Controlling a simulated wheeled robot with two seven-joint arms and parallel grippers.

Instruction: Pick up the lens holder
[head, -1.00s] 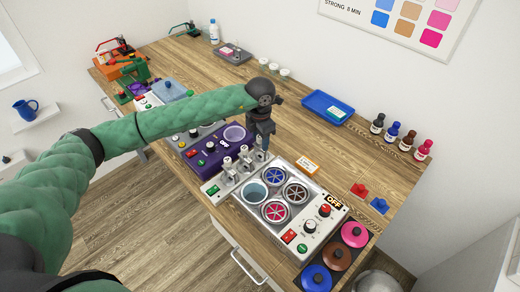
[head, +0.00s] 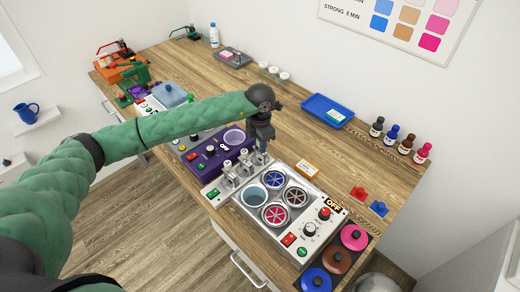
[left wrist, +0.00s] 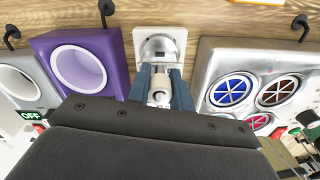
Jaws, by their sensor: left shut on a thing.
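My left gripper (head: 261,148) reaches down between the purple unit and the silver unit in the head view. In the left wrist view its blue-grey fingers (left wrist: 160,92) are shut on the sides of a white and silver upright piece, which seems to be the lens holder (left wrist: 160,48). A white square plate shows behind its round silver part. In the head view the held piece is mostly hidden by the gripper, beside several silver and white fittings (head: 228,170). I cannot tell whether it is clear of the surface. My right gripper is not in view.
The purple unit (head: 205,157) stands left of the gripper. The silver unit (head: 324,237) with several round wells stands at right front. Bare wood shows behind the gripper.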

